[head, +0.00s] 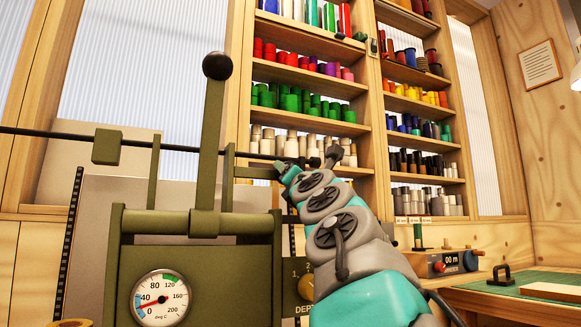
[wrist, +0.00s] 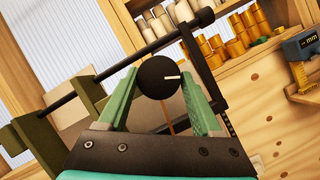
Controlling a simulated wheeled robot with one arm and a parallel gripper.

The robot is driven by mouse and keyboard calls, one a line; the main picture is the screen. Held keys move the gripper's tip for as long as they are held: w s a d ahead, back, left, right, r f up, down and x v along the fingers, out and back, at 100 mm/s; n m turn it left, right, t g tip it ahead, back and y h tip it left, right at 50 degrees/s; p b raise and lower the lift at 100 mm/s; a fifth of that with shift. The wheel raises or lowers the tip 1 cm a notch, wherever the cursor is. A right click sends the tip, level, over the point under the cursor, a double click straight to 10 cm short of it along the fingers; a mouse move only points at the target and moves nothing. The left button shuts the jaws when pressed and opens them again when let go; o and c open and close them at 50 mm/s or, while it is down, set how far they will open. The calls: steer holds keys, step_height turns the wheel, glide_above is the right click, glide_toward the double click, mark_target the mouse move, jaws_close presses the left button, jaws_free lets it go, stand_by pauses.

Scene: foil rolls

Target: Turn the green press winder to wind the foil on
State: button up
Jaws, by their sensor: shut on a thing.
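The olive-green press (head: 195,225) stands at the front left in the head view, with a tall lever and a thermometer dial. A dark rod (head: 60,135) runs across behind its lever to the right. My gripper (head: 284,171) is at the press's upper right, by the end of that rod. In the wrist view a round black knob (wrist: 157,78) with a short white mark sits between my green fingers. The fingers are shut on it, one on each side. The white mark points right. The knob is hidden in the head view.
Shelves (head: 310,85) of colored foil rolls stand behind the press. A black ball (head: 217,66) tops the press lever, left of my arm. A bench with a green mat (head: 535,283) and a small counter box (head: 453,263) are at the right.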

steer(key=shift+m+h, duration=0.4)
steer(key=shift+m, duration=0.7)
steer(key=o, duration=1.4)
steer(key=shift+c, duration=0.2)
steer(key=b+v, duration=0.3)
steer(key=v, duration=0.4)
steer(key=shift+s+f, duration=0.15)
steer(key=shift+s, duration=0.2)
steer(key=shift+b, duration=0.3)
